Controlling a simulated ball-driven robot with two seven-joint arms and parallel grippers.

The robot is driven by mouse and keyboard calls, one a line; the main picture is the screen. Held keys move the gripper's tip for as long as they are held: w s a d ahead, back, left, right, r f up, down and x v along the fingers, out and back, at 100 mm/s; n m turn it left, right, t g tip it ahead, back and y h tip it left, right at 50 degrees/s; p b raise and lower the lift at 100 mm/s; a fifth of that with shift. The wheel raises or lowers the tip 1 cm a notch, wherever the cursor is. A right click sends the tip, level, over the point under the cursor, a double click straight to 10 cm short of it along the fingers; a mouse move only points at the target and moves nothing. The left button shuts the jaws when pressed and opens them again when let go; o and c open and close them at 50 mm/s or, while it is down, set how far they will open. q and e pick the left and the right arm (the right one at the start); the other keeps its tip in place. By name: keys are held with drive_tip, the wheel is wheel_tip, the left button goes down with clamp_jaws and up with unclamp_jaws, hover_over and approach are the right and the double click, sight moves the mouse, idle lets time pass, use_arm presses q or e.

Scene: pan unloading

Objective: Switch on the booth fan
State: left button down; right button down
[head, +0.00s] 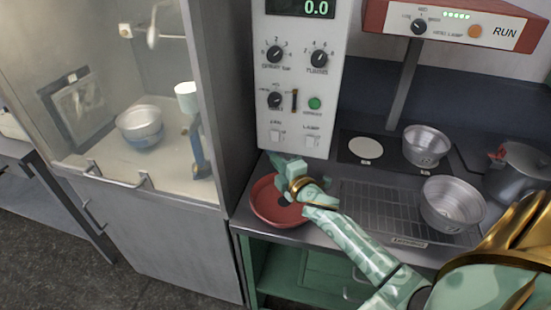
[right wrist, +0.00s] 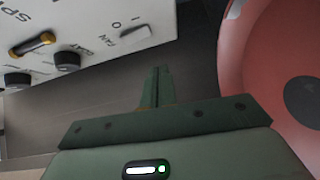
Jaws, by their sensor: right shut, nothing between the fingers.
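The white control panel (head: 300,75) stands upright behind the counter. My right gripper (head: 275,160) is shut and empty, just below the left switch and above the red pan. In the right wrist view, the shut fingers (right wrist: 157,72) point at the area below the panel (right wrist: 90,25). A rocker switch (right wrist: 135,33) marked I and O lies ahead of them, apart. My left gripper is not in view.
The red pan (head: 262,208) sits under my right gripper. A wire rack (head: 375,205), two metal bowls (head: 426,144) (head: 452,205) and a lidded pot (head: 520,172) stand to the right. A glazed booth (head: 110,170) with a bowl inside is at left.

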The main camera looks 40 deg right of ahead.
drive_tip(key=s, duration=0.2)
drive_tip(key=s+f, duration=0.1)
drive_tip(key=shift+s+d, duration=0.2)
drive_tip(key=shift+d, duration=0.2)
drive_tip(key=s, duration=0.4)
drive_tip(key=shift+a, duration=0.4)
drive_tip(key=shift+s+f, duration=0.15)
drive_tip(key=shift+s, duration=0.35)
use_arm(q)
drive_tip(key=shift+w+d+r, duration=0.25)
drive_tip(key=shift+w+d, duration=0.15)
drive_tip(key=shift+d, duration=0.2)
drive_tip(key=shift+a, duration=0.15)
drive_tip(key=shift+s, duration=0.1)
